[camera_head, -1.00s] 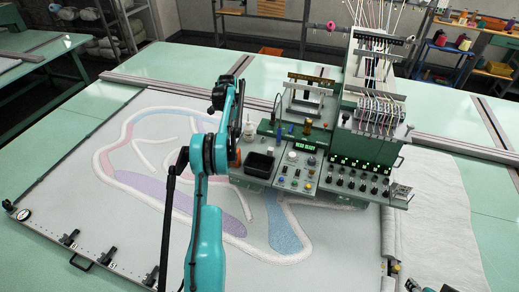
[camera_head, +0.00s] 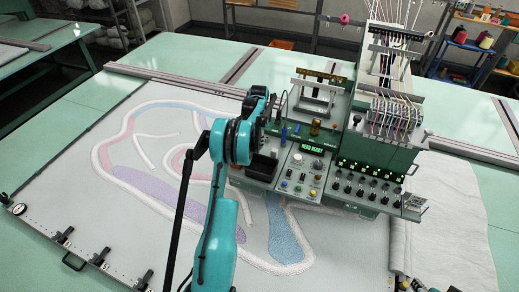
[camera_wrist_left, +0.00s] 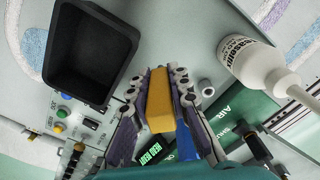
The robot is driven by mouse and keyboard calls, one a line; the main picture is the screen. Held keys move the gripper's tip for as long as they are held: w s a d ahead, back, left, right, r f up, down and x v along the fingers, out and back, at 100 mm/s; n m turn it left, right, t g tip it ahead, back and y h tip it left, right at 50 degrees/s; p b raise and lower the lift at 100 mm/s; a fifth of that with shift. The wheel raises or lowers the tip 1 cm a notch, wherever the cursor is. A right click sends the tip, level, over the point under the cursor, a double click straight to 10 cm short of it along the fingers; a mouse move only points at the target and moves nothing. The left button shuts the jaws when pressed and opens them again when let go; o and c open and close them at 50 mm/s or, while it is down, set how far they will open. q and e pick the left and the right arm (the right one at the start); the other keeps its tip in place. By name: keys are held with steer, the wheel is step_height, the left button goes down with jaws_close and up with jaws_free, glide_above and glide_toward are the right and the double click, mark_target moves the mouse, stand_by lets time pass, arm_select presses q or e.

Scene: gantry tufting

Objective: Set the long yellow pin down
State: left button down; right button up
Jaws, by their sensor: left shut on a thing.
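The yellow pin (camera_wrist_left: 160,100) shows in the left wrist view as a blocky yellow bar. My left gripper (camera_wrist_left: 157,80) is shut on it, with one dark finger along each side. I cannot tell whether the pin touches the console. My right gripper cannot be made out.
A black open tray (camera_wrist_left: 88,50) lies beside the gripper, also seen in the head view (camera_head: 262,167). A white bottle (camera_wrist_left: 250,62) stands on the other side. A small white peg (camera_wrist_left: 206,87) and a blue piece (camera_wrist_left: 212,150) are close to the right finger.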

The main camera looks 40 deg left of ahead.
arm_select(q)
steer(key=shift+s+d+f, duration=0.1)
steer(key=shift+d+f, duration=0.05)
steer(key=shift+f, duration=0.05)
step_height(320, 180, down, 4)
steer(key=shift+r+b, duration=0.1)
steer(key=shift+b, duration=0.4)
steer(key=c, duration=1.4)
jaws_free()
